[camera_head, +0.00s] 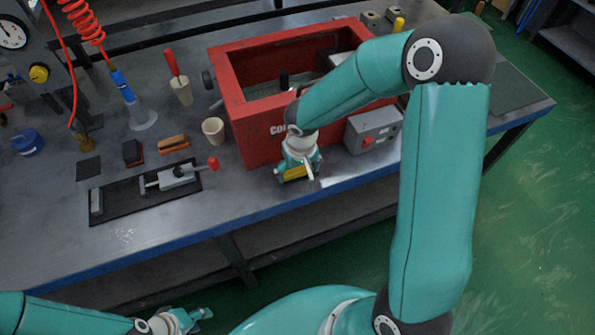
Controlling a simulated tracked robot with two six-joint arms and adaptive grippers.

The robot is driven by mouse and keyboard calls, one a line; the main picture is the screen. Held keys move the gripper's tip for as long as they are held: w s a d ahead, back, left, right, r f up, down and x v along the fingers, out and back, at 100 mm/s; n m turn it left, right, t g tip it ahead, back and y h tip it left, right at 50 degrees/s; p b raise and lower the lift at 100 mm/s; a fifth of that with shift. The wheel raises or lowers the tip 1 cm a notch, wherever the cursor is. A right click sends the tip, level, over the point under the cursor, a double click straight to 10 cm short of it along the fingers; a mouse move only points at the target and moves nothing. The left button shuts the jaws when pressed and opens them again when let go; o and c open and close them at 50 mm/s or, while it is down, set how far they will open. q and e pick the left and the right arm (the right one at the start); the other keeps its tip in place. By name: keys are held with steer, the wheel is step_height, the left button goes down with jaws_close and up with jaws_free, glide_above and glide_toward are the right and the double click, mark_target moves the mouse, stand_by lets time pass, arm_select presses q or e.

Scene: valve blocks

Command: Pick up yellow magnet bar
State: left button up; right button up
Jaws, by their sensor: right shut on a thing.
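The yellow magnet bar (294,172) is at the front of the workbench, just before the red box. My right gripper (297,177) is around it and shut on it. The gripper hides part of the bar, and I cannot tell whether the bar touches the bench top. My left gripper (190,319) is low in the view, below the bench front and away from the bar. Its fingers are too small to tell whether they are open or shut.
The red box (243,135) stands behind my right gripper, and a grey switch box (373,130) is to its right. A beige cup (213,130) and a clamp on a black plate (145,198) are to the left. The bench's blue front edge (215,233) is close.

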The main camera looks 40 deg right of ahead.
mark_target(298, 169)
steer(key=shift+r, duration=0.2)
step_height(298, 169, up, 20)
steer(key=shift+f, duration=0.15)
stand_by(0.3)
